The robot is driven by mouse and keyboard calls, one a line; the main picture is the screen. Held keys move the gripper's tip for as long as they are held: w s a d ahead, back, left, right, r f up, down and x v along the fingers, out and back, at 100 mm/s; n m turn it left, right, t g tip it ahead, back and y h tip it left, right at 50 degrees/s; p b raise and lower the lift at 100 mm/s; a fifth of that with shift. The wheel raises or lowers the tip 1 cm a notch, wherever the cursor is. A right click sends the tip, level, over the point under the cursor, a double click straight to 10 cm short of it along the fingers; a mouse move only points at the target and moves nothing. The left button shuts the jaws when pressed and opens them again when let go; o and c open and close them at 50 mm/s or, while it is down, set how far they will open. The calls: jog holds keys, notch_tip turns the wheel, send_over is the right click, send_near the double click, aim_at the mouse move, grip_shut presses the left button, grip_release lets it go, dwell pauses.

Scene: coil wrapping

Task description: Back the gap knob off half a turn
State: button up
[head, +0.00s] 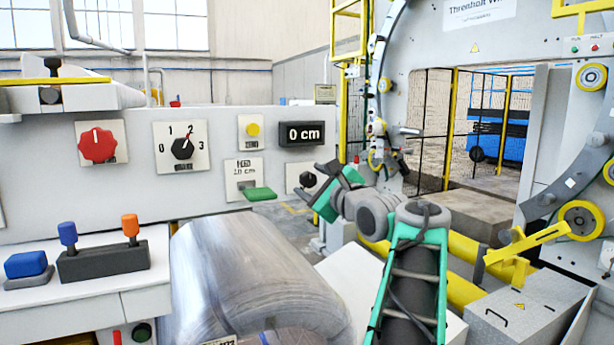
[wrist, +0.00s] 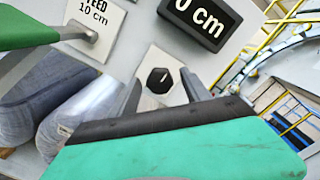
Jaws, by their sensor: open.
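A small black knob (head: 307,179) sits on a white plate at the right end of the grey panel. No label on it is readable. In the wrist view the knob (wrist: 159,81) is six-sided, with a short white pointer mark tilted up to the right. My gripper (wrist: 162,84) is open and faces the plate. Its two grey fingers show on either side below the knob, and a gap seems to remain between them and it. In the head view my gripper (head: 316,172) is beside the knob, at the panel's right end. A display (head: 302,134) above reads 0 cm.
A green-handled feed lever (head: 259,194) marked 10 cm is left of the knob. A black selector (head: 182,148) numbered 0 to 3, a red knob (head: 98,145) and a yellow button (head: 253,130) share the panel. A wrapped coil (head: 250,270) lies below.

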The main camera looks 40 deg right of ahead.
jog(key=x, duration=0.2)
jog(key=shift+w, duration=0.3)
grip_shut()
dwell(0.3)
